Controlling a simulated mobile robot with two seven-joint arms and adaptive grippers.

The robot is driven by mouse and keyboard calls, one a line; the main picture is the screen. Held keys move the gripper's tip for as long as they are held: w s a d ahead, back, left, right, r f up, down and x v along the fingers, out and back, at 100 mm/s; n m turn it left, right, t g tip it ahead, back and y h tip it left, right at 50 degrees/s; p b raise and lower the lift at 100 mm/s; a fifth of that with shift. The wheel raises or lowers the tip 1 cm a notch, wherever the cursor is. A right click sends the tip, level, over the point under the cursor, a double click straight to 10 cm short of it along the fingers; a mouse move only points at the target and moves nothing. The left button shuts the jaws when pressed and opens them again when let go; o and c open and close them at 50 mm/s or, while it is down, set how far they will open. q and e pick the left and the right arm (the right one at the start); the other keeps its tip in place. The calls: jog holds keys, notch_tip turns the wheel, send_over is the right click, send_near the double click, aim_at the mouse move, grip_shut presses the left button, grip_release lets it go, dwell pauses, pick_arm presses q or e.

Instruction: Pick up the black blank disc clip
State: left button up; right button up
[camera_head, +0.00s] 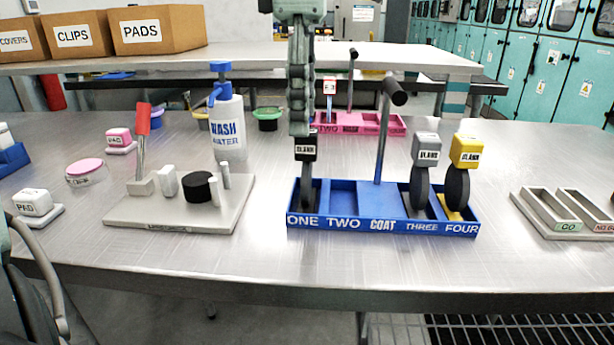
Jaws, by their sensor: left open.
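The black blank disc clip (306,152) stands upright in the compartment marked ONE of the blue tray (382,227). Its label faces me, and its dark disc (308,190) hangs below, partly hidden by the tray's front wall. My left gripper (301,130) points straight down from above, its fingers at the top of the black clip. It is open, seen nearly edge-on, so I cannot tell whether a finger touches the clip. My right gripper is not in view.
A grey blank clip (426,150) stands in THREE and a yellow one (465,150) in FOUR. A tall black-topped handle (384,130) rises from the tray's middle. A wash bottle (228,130) and a grey fixture (180,215) stand left; a pink tray (385,124) is behind.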

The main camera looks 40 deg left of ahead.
aim_at(307, 141)
pick_arm(q)
jog(key=f, duration=0.4)
jog(key=shift+w+d, duration=0.15)
jog(key=shift+w, duration=0.05)
jog(key=shift+f, duration=0.5)
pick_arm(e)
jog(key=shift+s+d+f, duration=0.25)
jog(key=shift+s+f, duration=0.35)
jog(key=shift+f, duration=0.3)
pick_arm(q)
jog(key=shift+c, duration=0.6)
grip_shut()
